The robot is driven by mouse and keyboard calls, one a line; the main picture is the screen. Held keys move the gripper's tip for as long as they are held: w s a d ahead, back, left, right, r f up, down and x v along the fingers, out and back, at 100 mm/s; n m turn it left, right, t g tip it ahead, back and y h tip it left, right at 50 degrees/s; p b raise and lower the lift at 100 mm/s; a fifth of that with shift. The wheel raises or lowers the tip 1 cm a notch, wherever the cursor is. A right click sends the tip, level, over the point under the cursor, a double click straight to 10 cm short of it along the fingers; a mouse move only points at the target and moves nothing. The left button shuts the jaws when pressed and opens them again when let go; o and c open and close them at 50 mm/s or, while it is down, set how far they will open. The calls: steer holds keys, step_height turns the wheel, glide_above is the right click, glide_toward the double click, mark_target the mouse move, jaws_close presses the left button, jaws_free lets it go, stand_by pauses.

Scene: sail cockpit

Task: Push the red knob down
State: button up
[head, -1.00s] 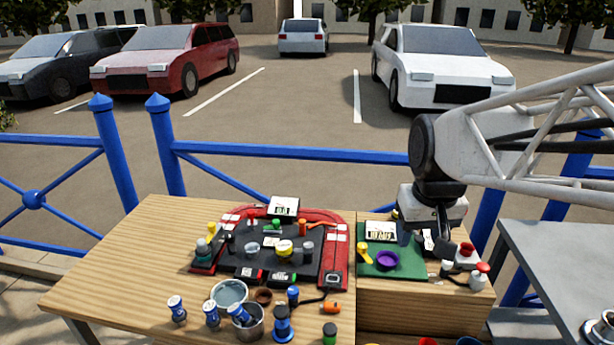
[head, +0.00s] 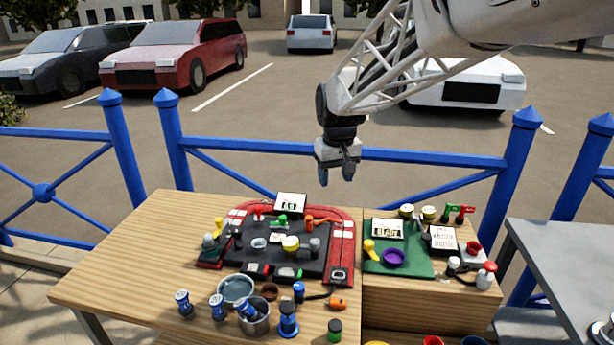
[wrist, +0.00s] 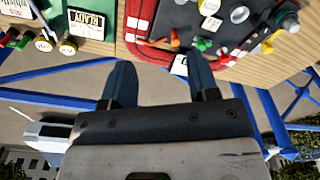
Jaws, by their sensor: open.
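A red-topped knob (head: 473,247) sits on a small white base at the right end of the raised wooden block. A red-orange lever-like part (head: 310,223) stands at the back of the black panel (head: 262,240) with the red frame; it also shows in the wrist view (wrist: 175,39). I cannot tell for certain which is the red knob. My gripper (head: 336,176) hangs in the air, pointing down, above and behind the right back corner of the panel. In the wrist view my gripper (wrist: 161,64) has its fingers apart with nothing between them.
A white bottle with a red cap (head: 487,275) stands near the red-topped knob. Metal pots (head: 255,325) and blue-capped pieces stand in front. A blue railing (head: 420,157) runs behind the table.

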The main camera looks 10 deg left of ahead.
steer(key=w+a+f+n, duration=0.1)
steer(key=w+a+f, duration=0.25)
steer(key=a, duration=0.25)
steer(key=w+a+f+n, duration=0.1)
steer(key=w+a+f, duration=0.1)
steer(key=w+a, duration=0.35)
steer(key=n+g, duration=0.1)
glide_above(258, 207)
step_height(258, 207, down, 7)
steer(key=shift+w+r, duration=0.1)
steer(key=shift+f, duration=3.9)
steer(key=shift+c, duration=0.5)
jaws_close()
